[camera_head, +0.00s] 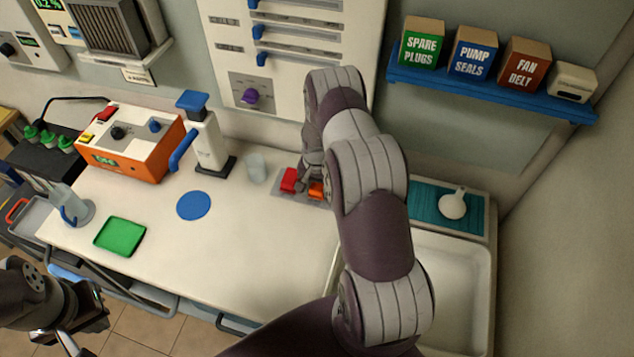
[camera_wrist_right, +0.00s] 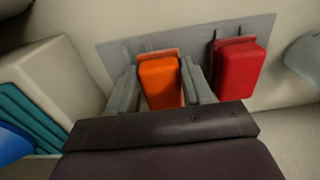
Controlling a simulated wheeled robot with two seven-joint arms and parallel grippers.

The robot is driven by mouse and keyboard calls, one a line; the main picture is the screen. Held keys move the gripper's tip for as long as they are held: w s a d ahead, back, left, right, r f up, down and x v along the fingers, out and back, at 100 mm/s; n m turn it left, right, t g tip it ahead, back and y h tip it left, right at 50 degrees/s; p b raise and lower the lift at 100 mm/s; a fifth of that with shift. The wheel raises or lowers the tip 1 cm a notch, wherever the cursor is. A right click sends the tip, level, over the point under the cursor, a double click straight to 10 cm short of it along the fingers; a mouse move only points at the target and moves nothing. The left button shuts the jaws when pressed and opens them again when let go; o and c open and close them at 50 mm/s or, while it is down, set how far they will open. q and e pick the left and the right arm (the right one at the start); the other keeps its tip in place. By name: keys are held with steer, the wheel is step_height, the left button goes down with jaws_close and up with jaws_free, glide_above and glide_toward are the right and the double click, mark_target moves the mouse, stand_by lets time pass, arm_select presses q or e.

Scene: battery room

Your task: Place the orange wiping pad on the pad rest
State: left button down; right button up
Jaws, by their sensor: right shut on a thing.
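The orange wiping pad (camera_head: 316,190) is at the back of the white counter, beside a red pad (camera_head: 289,180). In the right wrist view the orange pad (camera_wrist_right: 160,82) sits between the two grey fingers of my right gripper (camera_wrist_right: 165,88), which is shut on it. A grey plate with small upright tabs, which looks like the pad rest (camera_wrist_right: 117,57), lies behind both pads; its edge shows in the head view (camera_head: 283,197). Whether the orange pad touches the plate is hard to tell. My left gripper (camera_head: 82,335) is at the lower left, away from the counter top; its fingers are unclear.
A clear cup (camera_head: 256,168) and a white-and-blue dispenser (camera_head: 205,140) stand left of the plate. A blue disc (camera_head: 193,206) and green tray (camera_head: 120,236) lie further left. A white sink (camera_head: 455,285) and teal mat (camera_head: 428,207) are right of my arm. The counter's front middle is clear.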

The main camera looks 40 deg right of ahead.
steer(key=shift+w+d+f, duration=0.1)
steer(key=shift+w+f, duration=0.05)
steer(key=shift+f, duration=0.1)
steer(key=o, duration=0.9)
steer(key=shift+o, duration=0.2)
steer(key=shift+r, duration=0.1)
